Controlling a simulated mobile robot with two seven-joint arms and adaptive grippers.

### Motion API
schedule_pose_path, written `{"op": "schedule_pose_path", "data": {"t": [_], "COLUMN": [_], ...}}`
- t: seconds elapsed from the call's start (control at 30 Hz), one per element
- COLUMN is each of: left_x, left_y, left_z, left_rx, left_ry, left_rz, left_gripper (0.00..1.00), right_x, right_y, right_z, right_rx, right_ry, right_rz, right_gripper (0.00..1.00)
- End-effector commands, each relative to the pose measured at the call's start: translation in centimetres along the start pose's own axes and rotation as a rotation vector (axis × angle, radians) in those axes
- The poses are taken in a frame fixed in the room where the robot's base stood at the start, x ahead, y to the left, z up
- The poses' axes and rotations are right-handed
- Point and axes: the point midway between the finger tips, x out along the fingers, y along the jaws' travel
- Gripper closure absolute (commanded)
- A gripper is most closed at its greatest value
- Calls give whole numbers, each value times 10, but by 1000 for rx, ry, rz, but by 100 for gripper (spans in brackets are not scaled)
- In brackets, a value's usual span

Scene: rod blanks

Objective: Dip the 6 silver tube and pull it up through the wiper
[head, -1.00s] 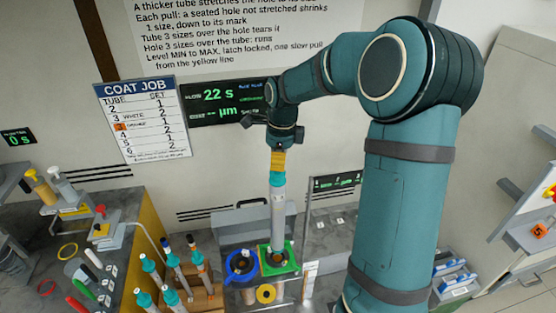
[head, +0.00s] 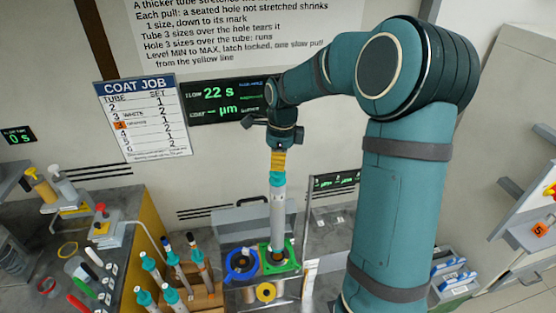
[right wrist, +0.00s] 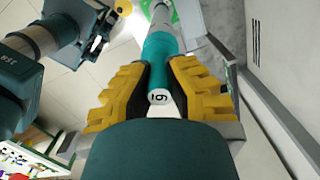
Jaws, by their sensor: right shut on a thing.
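My right gripper (head: 278,160) is shut on the teal-ended top of a silver tube (head: 277,212). In the right wrist view the yellow-padded fingers (right wrist: 160,95) press on the tube's teal end (right wrist: 160,52), whose cap bears a number, a 6 or 9. The tube stands about upright, its lower end in the dark opening of the green square wiper frame (head: 292,262). How deep it goes is hidden. A blue ring holder (head: 232,272) sits just left of the green frame. My left gripper does not show in the head view; an arm at upper left of the wrist view is unclear.
Several teal-capped tubes (head: 151,264) stand in a wooden rack at left. A COAT JOB board (head: 141,118) and a green-lit display (head: 222,104) hang on the wall. A yellow ring (head: 266,292) is at the station's front. Blue-handled items (head: 452,273) lie in a bin at right.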

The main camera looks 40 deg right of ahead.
Motion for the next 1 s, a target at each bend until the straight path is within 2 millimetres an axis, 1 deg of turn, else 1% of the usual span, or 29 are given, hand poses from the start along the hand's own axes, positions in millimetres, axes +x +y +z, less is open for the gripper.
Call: {"op": "schedule_pose_path", "data": {"t": [0.57,1.0], "left_x": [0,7], "left_y": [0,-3], "left_z": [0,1], "left_rx": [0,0], "left_ry": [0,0], "left_rz": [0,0], "left_gripper": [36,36], "right_x": [1,12], "right_y": [0,0], "right_z": [0,-1], "right_rx": [0,0], "right_ry": [0,0], "right_rz": [0,1], "right_gripper": [100,100]}}
